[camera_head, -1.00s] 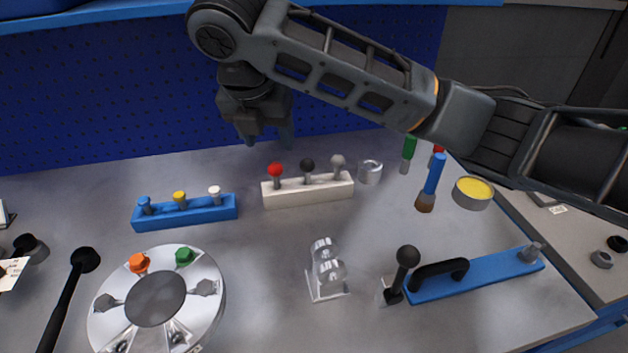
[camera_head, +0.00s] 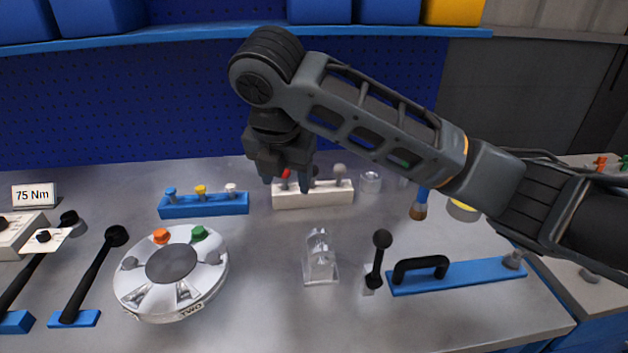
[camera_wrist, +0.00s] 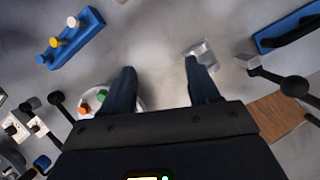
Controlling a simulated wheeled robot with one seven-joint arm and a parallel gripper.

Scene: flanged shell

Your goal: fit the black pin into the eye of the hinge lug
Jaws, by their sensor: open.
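The black pin (camera_head: 314,172) has a round head and stands in a white rack (camera_head: 312,201), between a red-headed pin (camera_head: 286,174) and a grey-headed pin (camera_head: 340,170). My gripper partly hides it. A shiny upright piece on a square foot, which looks like the hinge lug (camera_head: 319,258), stands mid-bench; its eye cannot be made out. It also shows in the wrist view (camera_wrist: 203,52), by the right fingertip. My gripper (camera_head: 287,183) is open and empty, pointing down in front of the rack's left part in the head view. Its fingers are apart in the wrist view (camera_wrist: 160,75).
A blue rack of small pins (camera_head: 204,206) stands left, with a round silver fixture (camera_head: 172,270) nearer. A black ball-headed lever (camera_head: 378,258) and a blue plate with black handle (camera_head: 457,276) stand right of the lug. Bare bench lies between rack and lug.

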